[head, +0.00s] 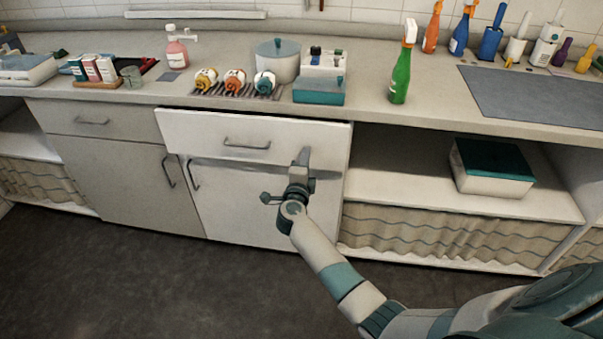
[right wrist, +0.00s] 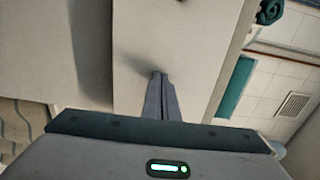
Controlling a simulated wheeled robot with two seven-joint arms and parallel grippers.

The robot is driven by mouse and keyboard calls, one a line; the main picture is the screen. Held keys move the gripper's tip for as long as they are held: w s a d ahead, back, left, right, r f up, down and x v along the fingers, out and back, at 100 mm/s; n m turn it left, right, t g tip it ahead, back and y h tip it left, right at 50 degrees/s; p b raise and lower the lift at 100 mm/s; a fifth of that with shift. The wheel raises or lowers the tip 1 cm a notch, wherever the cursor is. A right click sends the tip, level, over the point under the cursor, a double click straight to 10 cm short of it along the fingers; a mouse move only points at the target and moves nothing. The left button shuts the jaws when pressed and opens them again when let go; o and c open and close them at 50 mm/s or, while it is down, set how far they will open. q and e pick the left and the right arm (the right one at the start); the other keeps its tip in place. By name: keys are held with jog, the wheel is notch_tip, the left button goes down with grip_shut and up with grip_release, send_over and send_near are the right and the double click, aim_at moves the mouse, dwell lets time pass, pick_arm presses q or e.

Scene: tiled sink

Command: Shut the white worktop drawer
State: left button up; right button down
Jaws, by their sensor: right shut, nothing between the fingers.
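The white worktop drawer (head: 200,131) is under the counter in the head view, above a white cupboard door. Its front stands a little out from the cabinet, with a dark gap along its top edge. It has a grey bar handle (head: 247,146). My right gripper (head: 304,157) is shut and empty at the right part of the drawer front, right of the handle. In the right wrist view its closed fingertips (right wrist: 158,76) point at the white front panel (right wrist: 165,40); whether they touch it I cannot tell. My left gripper is not in view.
A grey drawer (head: 90,121) and cupboard are at the left. An open shelf with a teal-lidded box (head: 492,166) is at the right. The worktop (head: 220,60) holds several bottles, jars and a pot. The dark floor in front is clear.

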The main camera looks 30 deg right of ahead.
aim_at(308, 145)
jog(key=x, duration=0.4)
jog(key=shift+w+d, duration=0.15)
jog(key=shift+w, duration=0.15)
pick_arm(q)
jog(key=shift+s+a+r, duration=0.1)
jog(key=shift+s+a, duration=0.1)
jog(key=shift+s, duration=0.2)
pick_arm(e)
jog(key=shift+d+r, duration=0.1)
jog(key=shift+r, duration=0.2)
